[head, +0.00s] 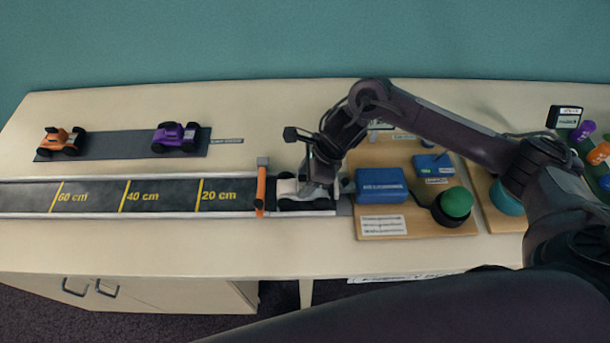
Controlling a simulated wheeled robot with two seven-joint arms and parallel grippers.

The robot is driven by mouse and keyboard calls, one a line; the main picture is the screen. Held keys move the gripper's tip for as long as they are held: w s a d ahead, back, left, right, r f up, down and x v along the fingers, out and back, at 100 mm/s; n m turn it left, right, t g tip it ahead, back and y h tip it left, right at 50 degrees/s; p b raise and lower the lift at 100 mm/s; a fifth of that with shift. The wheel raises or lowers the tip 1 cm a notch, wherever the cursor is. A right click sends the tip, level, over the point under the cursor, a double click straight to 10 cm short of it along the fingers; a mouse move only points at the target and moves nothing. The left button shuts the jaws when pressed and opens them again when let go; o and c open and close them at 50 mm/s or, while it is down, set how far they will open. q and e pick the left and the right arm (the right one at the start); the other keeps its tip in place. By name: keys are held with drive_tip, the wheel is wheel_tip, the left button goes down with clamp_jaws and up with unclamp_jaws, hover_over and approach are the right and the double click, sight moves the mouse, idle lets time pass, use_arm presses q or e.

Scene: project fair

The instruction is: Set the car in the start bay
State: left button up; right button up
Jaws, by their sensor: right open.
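A white and black toy car (290,196) sits at the right end of the dark track (160,196), just right of the orange start gate (261,188). The start bay is the short stretch of track between the gate and the blue box, and the car lies in it. My right gripper (318,190) is open at the right part of the car, and it hides some of it. I cannot tell whether the fingers touch the car. My left gripper is not in view.
An orange car (61,141) and a purple car (175,137) stand on a dark strip (110,148) behind the track. A wooden board (440,215) with a blue box (381,186) and a green button (456,202) is close on the right. The table's front is clear.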

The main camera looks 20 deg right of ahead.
drive_tip(key=shift+s+p, duration=0.55)
drive_tip(key=w+b+v, duration=0.1)
drive_tip(key=b+v, duration=0.1)
drive_tip(key=v, duration=1)
drive_tip(key=shift+s+r, duration=0.25)
